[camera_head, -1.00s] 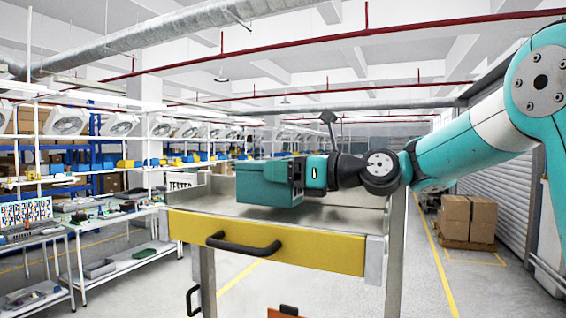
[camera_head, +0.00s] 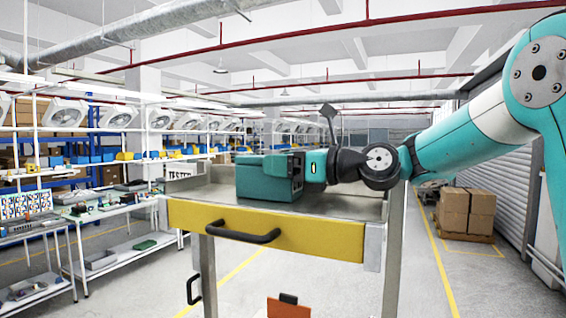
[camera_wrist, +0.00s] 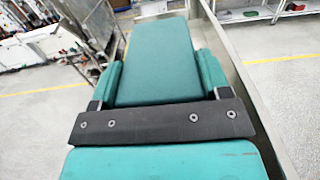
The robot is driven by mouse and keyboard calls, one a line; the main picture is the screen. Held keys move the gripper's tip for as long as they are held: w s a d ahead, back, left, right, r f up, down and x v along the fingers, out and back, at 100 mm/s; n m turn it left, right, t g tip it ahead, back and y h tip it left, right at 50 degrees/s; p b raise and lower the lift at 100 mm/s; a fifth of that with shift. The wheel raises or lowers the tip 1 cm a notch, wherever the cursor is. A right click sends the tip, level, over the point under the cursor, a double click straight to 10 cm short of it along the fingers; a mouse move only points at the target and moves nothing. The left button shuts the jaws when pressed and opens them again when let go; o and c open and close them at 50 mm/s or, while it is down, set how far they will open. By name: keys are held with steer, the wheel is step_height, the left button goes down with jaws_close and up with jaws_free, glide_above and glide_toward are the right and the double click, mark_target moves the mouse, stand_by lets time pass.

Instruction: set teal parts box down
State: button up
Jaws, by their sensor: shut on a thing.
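The teal parts box (camera_head: 264,177) is at the top of a metal cart (camera_head: 222,205) with a yellow drawer front. In the head view it is level and its underside is at the tray surface; I cannot tell whether it bears fully on it. My gripper (camera_head: 304,168) comes from the right and is shut on the box's right end. In the wrist view the box (camera_wrist: 158,62) lies between the two teal fingers (camera_wrist: 160,84), one along each side. The fingertips' contact is partly hidden by the box and the dark wrist bar.
A white sign reading "TESTER" (camera_head: 184,170) stands behind the cart's left side. The drawer has a black handle (camera_head: 243,236). Cardboard boxes (camera_head: 466,212) sit on a pallet at right. Work tables with parts (camera_head: 100,262) stand at left. Free tray surface shows left of the box.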

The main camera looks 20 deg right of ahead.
steer(key=o, duration=1.2)
steer(key=shift+f, duration=0.1)
steer(key=b+v, duration=0.3)
steer(key=v, duration=0.3)
steer(key=shift+s+d, duration=0.1)
steer(key=shift+d, duration=0.1)
steer(key=shift+s+d+b, duration=0.35)
steer(key=shift+s, duration=0.1)
